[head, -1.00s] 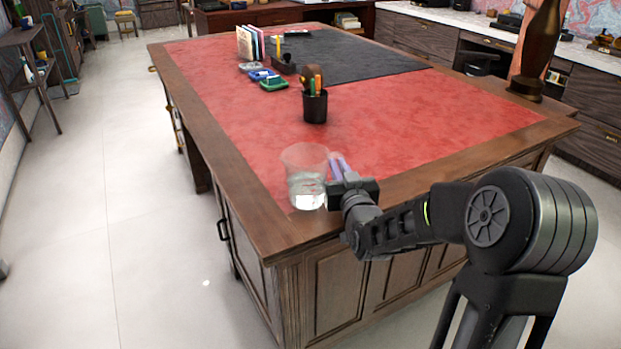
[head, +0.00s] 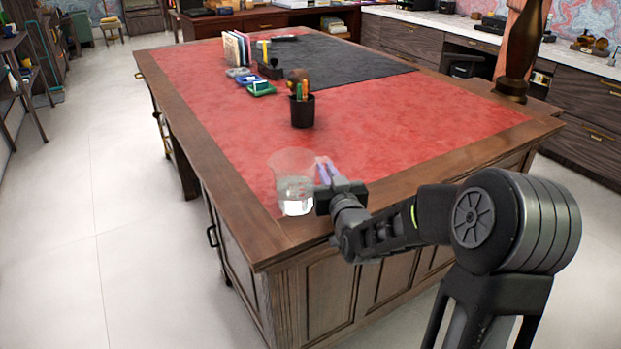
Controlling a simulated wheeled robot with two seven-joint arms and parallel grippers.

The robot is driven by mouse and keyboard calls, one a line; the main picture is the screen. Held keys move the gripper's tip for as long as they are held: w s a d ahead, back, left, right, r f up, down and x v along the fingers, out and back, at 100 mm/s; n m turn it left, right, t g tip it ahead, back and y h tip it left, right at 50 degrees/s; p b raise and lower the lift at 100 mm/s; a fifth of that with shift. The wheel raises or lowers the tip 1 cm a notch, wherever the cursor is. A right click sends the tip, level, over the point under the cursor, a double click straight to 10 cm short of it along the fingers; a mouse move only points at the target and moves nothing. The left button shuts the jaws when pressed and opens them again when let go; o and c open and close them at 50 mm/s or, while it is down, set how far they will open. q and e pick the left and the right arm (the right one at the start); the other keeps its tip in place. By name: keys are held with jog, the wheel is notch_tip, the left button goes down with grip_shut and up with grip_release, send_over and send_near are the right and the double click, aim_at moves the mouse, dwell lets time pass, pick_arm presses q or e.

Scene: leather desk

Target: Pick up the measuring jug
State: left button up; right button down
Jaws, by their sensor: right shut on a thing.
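The measuring jug (head: 292,182) is clear and see-through, and it stands upright at the near left corner of the desk. Pale liquid or a bright base shows in its lower part. My right gripper (head: 322,172) comes in from the right and is shut on the jug's right side, likely at the handle. The purple-tinted fingers partly hide that side. I cannot tell whether the jug's base touches the desk or is slightly above it. My left gripper is not in view.
The desk (head: 190,150) has a red leather top with a wooden rim. A black pen cup (head: 302,112) stands behind the jug. Upright books (head: 236,48) and small blue and green items (head: 262,89) lie farther back. The red area right of the pen cup is clear.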

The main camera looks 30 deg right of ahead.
jog(key=shift+r, duration=0.1)
notch_tip(320, 180, up, 10)
jog(key=p, duration=0.2)
dwell(0.9)
dwell(0.8)
